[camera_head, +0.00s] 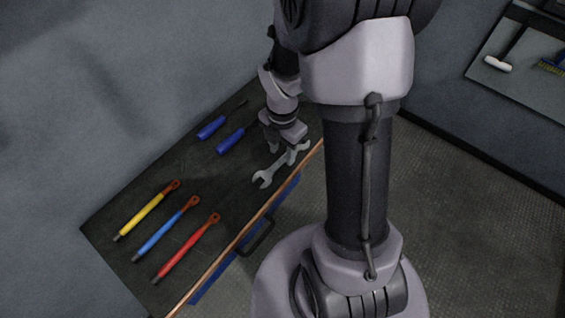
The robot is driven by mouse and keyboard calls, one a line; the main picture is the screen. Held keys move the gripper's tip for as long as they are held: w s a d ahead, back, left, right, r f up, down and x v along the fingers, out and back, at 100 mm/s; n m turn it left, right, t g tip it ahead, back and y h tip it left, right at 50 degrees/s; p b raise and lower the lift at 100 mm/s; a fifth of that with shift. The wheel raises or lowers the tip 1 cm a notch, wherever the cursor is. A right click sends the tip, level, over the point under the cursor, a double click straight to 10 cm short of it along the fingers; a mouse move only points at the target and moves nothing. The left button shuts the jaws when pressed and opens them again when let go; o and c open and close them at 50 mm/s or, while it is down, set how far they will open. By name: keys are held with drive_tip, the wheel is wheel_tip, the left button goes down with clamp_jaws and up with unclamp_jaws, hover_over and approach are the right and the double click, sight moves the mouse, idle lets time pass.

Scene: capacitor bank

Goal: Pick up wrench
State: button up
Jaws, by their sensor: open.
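A grey open-ended wrench (266,176) lies on the dark bench top (215,182) near its front edge. One open jaw end points to the lower left; the other end reaches up to the right beneath my gripper. My gripper (283,151) is open, with its fingers pointing down at the right part of the wrench. One finger appears close to the wrench handle. I cannot tell whether the fingers touch it or sit around it.
Two blue-handled screwdrivers (212,128) lie behind the wrench. Yellow (145,213), blue (166,230) and red (186,249) rods lie to the left. A wall stands behind the bench. A board with hanging tools (525,70) is at upper right.

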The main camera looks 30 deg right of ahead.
wheel_tip(320, 180, down, 2)
drive_tip(key=shift+f, duration=0.15)
clamp_jaws()
drive_tip(key=shift+r, duration=0.25)
